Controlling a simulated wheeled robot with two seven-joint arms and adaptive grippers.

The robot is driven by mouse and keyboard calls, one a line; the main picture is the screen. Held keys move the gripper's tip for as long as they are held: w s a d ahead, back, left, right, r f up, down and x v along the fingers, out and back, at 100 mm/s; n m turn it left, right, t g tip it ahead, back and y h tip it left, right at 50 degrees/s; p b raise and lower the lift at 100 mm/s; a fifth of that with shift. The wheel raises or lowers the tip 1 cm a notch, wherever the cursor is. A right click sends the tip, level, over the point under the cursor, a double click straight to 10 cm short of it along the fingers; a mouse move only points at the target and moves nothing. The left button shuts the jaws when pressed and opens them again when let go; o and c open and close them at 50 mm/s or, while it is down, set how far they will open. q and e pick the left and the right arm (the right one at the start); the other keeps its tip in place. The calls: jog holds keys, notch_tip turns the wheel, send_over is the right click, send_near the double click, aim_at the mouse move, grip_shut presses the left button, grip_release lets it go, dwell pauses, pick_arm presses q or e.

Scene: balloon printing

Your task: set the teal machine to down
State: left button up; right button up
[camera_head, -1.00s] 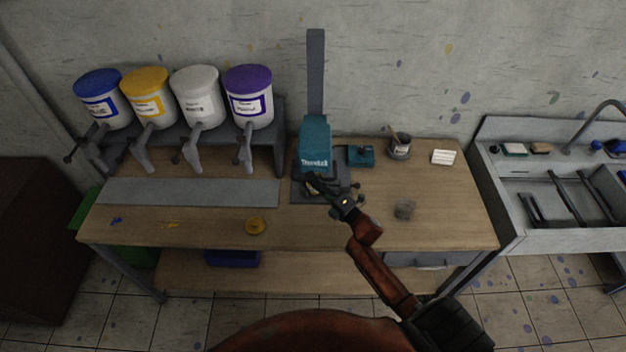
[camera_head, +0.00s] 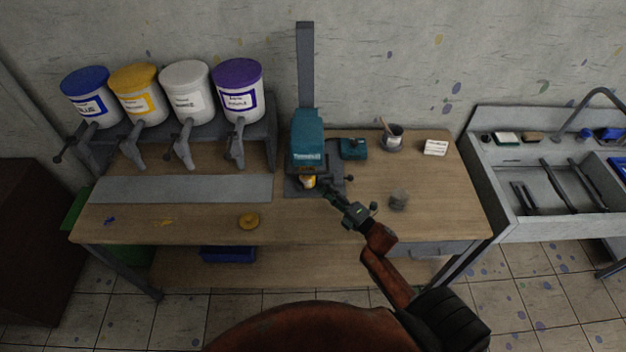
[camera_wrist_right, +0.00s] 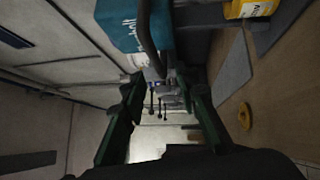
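The teal machine (camera_head: 307,140) stands on the table against a tall grey column, over a dark base plate. Its teal body also shows at the top of the right wrist view (camera_wrist_right: 120,22), with a dark curved bar (camera_wrist_right: 148,35) beside it. A small yellow-labelled container (camera_head: 308,182) sits under the machine; a yellow-labelled thing (camera_wrist_right: 252,8) shows at the wrist view's top right. My right gripper (camera_head: 327,188) is just in front and to the right of the machine. Its green fingers (camera_wrist_right: 163,105) are spread apart with nothing visibly held. My left gripper is not in view.
A small teal device (camera_head: 353,149), a cup (camera_head: 391,137) and a white block (camera_head: 435,147) stand right of the machine. Paint tubs with dispensers line the left. A sink (camera_head: 540,220) is at right.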

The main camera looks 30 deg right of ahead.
jog(key=v, duration=0.3)
jog(key=shift+s, duration=0.2)
jog(key=shift+d, duration=0.1)
dwell(0.3)
